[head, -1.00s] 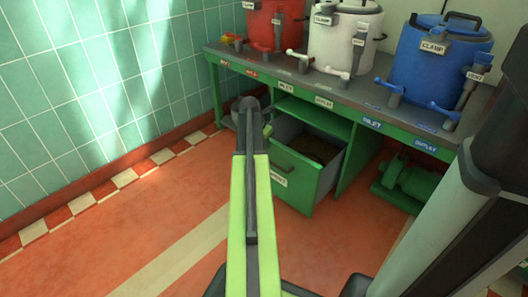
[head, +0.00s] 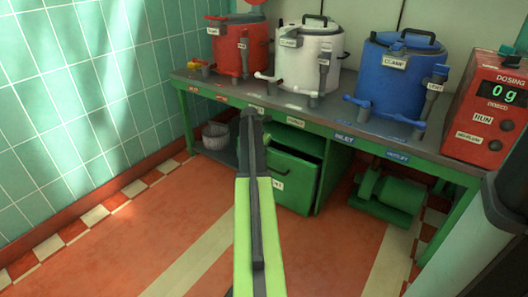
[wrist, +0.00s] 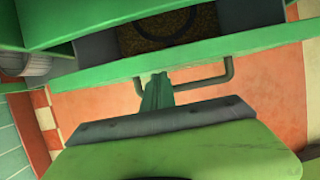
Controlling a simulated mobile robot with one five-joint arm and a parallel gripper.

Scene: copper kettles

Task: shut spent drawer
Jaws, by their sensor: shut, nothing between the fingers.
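The green drawer (head: 293,190) under the bench is partly open, with a dark gap above its front in the head view. In the wrist view, its front panel (wrist: 100,78) crosses the picture, and dark brown contents with a ring-like outline show inside behind it. Its bar handle (wrist: 229,72) is on the outer face. My gripper (wrist: 157,78) is shut and empty, with its tips at the front panel by the handle. I cannot tell whether they touch.
The green bench (head: 345,133) carries red (head: 238,52), white (head: 308,60) and blue (head: 398,80) kettles and a red dosing unit (head: 487,110). A green motor (head: 388,195) sits below at right, a pale basket (head: 215,136) at left. The floor in front is clear.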

